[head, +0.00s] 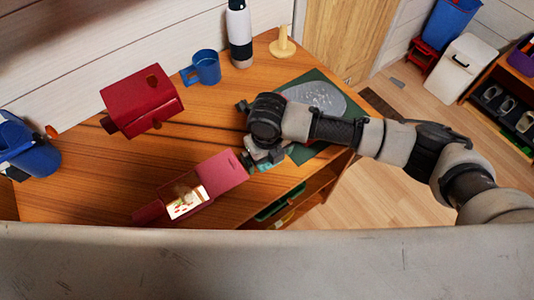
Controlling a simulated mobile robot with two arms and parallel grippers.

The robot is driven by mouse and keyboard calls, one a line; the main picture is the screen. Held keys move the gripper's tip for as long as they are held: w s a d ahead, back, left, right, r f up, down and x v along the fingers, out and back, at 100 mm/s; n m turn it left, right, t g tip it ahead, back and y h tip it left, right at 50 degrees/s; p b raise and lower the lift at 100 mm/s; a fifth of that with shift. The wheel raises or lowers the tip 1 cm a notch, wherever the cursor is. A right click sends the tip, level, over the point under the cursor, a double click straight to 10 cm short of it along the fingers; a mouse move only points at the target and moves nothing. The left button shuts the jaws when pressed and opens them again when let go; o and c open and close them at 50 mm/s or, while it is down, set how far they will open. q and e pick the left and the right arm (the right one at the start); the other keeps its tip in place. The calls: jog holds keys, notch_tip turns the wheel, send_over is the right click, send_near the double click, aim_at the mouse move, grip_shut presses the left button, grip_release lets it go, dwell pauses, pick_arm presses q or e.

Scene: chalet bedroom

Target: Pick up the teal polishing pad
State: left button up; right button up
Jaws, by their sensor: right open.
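A small teal patch, which looks like the teal polishing pad (265,168), shows just below my right gripper (261,158) on the wooden table (100,185). Most of it is hidden by the gripper, and I cannot tell whether they touch. My right arm reaches in from the right, and its gripper points down, open, close to the table's right front part. My left gripper is not in view.
An open pink-red box (221,171) lies just left of the gripper. A red box (133,102), blue mug (206,68), bottle (239,38) and wooden peg (283,45) stand farther back.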

jog(key=shift+c, duration=0.5)
jog(key=c, duration=0.9)
jog(key=shift+o, duration=0.2)
jog(key=shift+r, duration=0.6)
notch_tip(320, 180, up, 3)
jog(key=shift+f, duration=0.2)
jog(key=s+d+r+b, duration=0.1)
jog(key=s+d+r, duration=0.3)
jog(key=d+r, duration=0.3)
jog(key=d, duration=0.4)
jog(key=o, duration=0.4)
jog(key=c, duration=0.3)
